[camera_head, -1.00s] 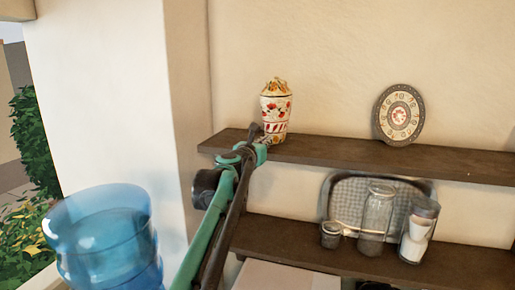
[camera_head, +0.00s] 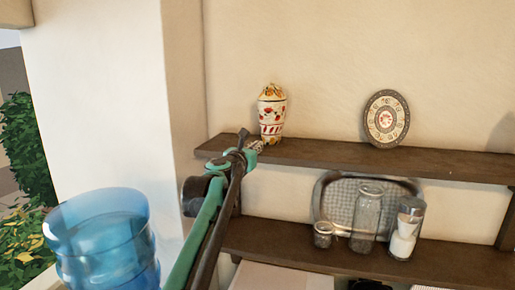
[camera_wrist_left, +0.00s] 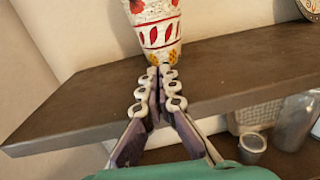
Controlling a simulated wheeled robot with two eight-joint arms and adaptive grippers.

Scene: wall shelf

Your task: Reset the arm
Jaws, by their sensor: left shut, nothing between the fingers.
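My left gripper (camera_head: 247,143) reaches up from the bottom of the head view to the left end of the upper shelf (camera_head: 330,153). In the left wrist view its fingers (camera_wrist_left: 162,78) are together, with nothing between them. A painted vase (camera_head: 271,114) with red and yellow decoration stands upright on the upper shelf, just beyond the fingertips. In the left wrist view the lower part of the vase (camera_wrist_left: 157,30) is straight ahead of the fingertips; I cannot tell whether they touch it. My right gripper is not in view.
A decorated round plate (camera_head: 386,119) stands on the upper shelf to the right. The lower shelf (camera_head: 300,249) holds a metal tray (camera_head: 330,190), a small jar (camera_head: 322,235), a glass jar (camera_head: 366,218) and a white-filled jar (camera_head: 405,230). A blue water bottle (camera_head: 100,235) is at lower left.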

